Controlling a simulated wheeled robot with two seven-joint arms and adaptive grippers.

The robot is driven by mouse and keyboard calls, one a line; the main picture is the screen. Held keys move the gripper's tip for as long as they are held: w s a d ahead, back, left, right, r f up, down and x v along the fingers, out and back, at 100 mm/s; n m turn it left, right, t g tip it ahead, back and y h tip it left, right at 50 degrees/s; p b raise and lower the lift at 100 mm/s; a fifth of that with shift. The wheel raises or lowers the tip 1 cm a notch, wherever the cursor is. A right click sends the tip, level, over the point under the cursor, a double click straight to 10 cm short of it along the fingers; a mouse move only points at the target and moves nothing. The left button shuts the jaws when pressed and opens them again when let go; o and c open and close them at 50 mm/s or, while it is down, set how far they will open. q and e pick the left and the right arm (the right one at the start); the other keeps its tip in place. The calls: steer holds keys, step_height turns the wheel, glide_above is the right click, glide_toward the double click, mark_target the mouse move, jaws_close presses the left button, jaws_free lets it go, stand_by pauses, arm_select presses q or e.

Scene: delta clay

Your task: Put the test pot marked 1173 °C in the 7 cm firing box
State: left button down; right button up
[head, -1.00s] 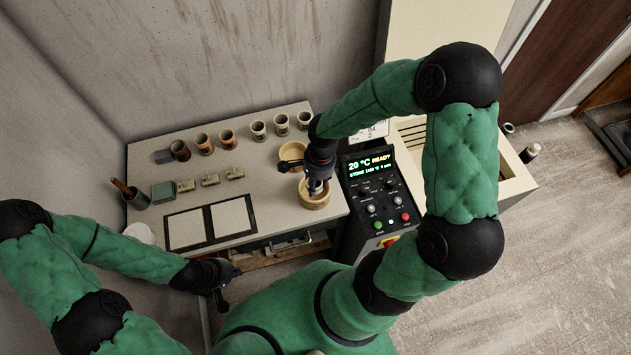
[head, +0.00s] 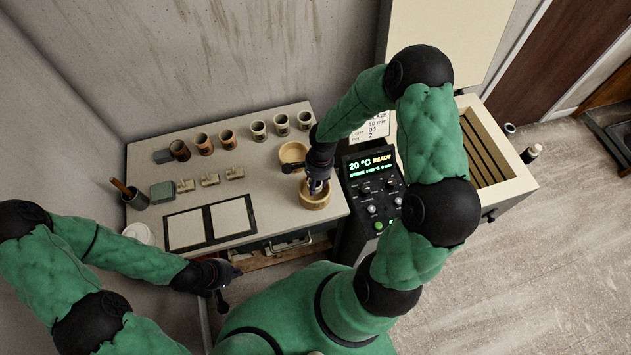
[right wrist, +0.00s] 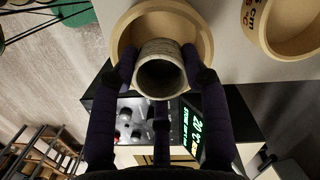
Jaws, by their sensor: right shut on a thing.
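A grey-beige test pot (right wrist: 162,78) is held between the dark fingers of my right gripper (head: 317,187). The pot is over or inside the mouth of a round tan firing box (head: 314,200), which also shows in the right wrist view (right wrist: 128,40). I cannot tell whether the pot touches its floor. The pot's marking is not visible. A second tan firing box (head: 293,152) stands just behind; the right wrist view shows "cm" lettering on it (right wrist: 285,30), but its number is not clear. My left gripper (head: 229,287) is open and empty in front of the table.
Several cups (head: 204,144) stand in a row at the table's back. Small blocks (head: 209,180), a green box (head: 162,192) and two pale tiles (head: 185,229) lie at left. A control panel (head: 375,185) reading 20 °C READY and an open kiln (head: 517,190) stand at right.

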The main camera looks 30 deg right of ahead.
mark_target(319, 184)
steer(key=shift+f, duration=0.1)
steer(key=shift+f+b, duration=0.25)
steer(key=shift+b, duration=0.2)
steer(key=shift+f+b, duration=0.3)
steer(key=shift+b, duration=0.15)
steer(key=o, duration=1)
steer(key=shift+o, duration=0.2)
steer(key=shift+r, duration=0.1)
steer(key=shift+r+p, duration=0.4)
steer(key=shift+p, duration=0.3)
step_height(319, 184, up, 12)
steer(key=d+p, duration=0.1)
steer(key=shift+d+r+p, duration=0.15)
steer(key=shift+d+p, duration=0.05)
steer(key=shift+p, duration=0.15)
